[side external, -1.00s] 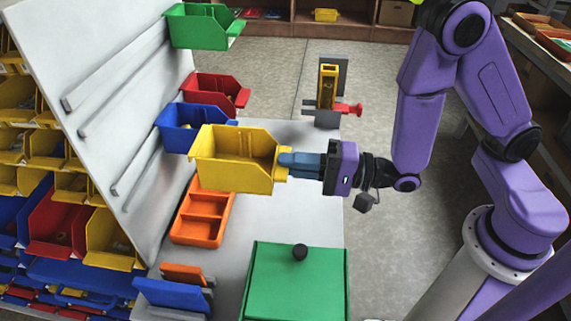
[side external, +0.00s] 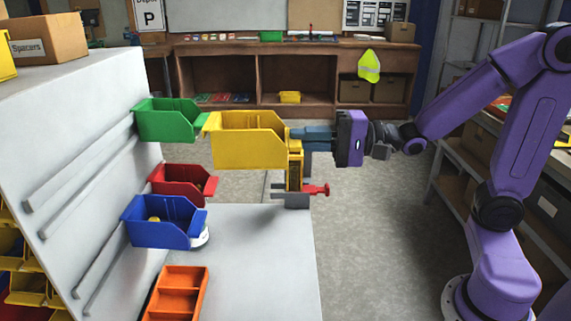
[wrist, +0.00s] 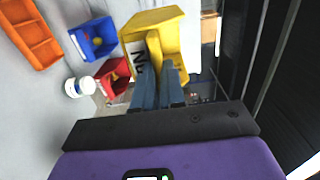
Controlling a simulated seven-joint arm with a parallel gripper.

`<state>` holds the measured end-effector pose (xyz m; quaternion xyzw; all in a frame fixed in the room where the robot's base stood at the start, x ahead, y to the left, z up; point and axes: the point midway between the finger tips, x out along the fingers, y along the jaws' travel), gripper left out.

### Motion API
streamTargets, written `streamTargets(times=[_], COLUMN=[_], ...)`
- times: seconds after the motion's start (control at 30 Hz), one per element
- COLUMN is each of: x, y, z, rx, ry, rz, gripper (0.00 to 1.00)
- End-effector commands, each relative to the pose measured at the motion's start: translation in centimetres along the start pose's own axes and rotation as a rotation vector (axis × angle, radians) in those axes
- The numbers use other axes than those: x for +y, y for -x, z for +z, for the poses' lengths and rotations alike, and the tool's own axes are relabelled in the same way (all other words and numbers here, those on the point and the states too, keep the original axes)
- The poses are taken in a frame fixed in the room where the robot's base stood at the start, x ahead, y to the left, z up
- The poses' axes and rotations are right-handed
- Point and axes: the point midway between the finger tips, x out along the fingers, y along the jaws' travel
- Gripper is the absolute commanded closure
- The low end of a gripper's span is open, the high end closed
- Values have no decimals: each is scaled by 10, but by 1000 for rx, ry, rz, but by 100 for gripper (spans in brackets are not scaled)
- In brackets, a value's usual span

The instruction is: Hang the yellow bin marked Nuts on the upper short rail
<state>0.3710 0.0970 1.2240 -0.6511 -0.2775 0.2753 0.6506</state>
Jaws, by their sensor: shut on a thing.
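My gripper (side external: 305,135) is shut on the front edge of the yellow bin (side external: 240,141) and holds it in the air, roughly level. In the wrist view the bin (wrist: 168,27) is at the top, with a white label (wrist: 138,58) partly hidden by my fingers (wrist: 158,92); only an "N" and part of another letter show. In the side view the bin is right of the sloped grey panel, apart from its bare upper rails (side external: 80,163). Its back edge overlaps the green bin (side external: 168,120) in the picture; I cannot tell whether they touch.
The green bin hangs at the far end of the upper rails. A red bin (side external: 183,182) and a blue bin (side external: 163,222) hang on the lower rails (side external: 100,268). An orange tray (side external: 177,293) lies on the table below. A stand with a red knob (side external: 315,190) is behind.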

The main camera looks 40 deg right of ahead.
Motion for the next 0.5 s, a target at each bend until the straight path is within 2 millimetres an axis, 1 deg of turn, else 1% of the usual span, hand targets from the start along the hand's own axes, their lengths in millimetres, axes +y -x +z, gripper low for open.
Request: streamTargets(times=[0.1,0.2,0.33,0.5], x=[-5,-6,-6,-5], y=[8,8,1,-12], z=[-6,-7,-7,-6], rx=[15,17,16,15], ry=[0,-1,-2,-2], rz=[0,1,1,0], gripper=[100,100,100,100])
